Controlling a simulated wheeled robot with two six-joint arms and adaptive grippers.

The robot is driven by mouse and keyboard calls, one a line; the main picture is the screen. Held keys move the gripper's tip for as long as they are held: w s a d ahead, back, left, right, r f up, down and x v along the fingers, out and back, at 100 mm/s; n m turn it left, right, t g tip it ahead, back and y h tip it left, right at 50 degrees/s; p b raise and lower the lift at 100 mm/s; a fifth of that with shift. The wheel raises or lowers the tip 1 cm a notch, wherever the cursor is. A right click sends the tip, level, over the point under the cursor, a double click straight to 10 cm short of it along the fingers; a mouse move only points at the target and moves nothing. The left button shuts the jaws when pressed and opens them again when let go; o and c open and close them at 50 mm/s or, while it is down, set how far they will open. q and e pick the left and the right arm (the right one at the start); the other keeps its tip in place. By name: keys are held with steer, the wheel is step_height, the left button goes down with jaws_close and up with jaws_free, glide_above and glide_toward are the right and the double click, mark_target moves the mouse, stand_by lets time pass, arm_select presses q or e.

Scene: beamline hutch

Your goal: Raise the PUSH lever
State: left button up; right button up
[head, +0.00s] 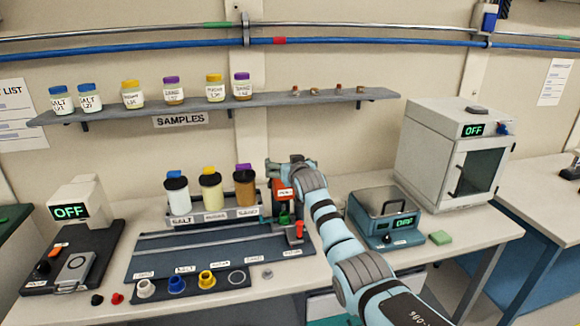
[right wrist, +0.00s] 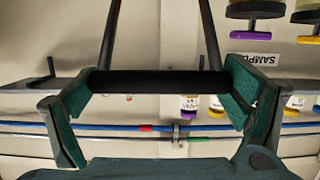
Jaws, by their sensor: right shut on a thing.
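My right gripper (head: 284,166) is at the back of the bench, beside the sample bottles, at the PUSH lever. A red-orange part with a small white label (head: 285,191) shows just below it; the arm hides much of the lever. In the right wrist view, a black crossbar (right wrist: 157,82) on two thin dark rods spans the space between the green finger pads of my right gripper (right wrist: 165,90). The gripper is shut on this bar, which appears to be the lever's handle. My left gripper is not in view.
A rack (head: 214,213) with three capped bottles stands just left of the lever. A shelf (head: 300,97) with sample jars runs above. A blue device (head: 385,215) and a white oven (head: 450,155) stand to the right. A dark tray (head: 160,255) lies in front.

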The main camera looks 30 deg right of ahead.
steer(key=shift+r, duration=0.2)
steer(key=o, duration=1.4)
steer(key=shift+c, duration=0.2)
steer(key=shift+f, duration=0.1)
steer(key=shift+s+a, duration=0.1)
steer(key=shift+s, duration=0.5)
steer(key=v, duration=1.1)
steer(key=shift+w, duration=0.1)
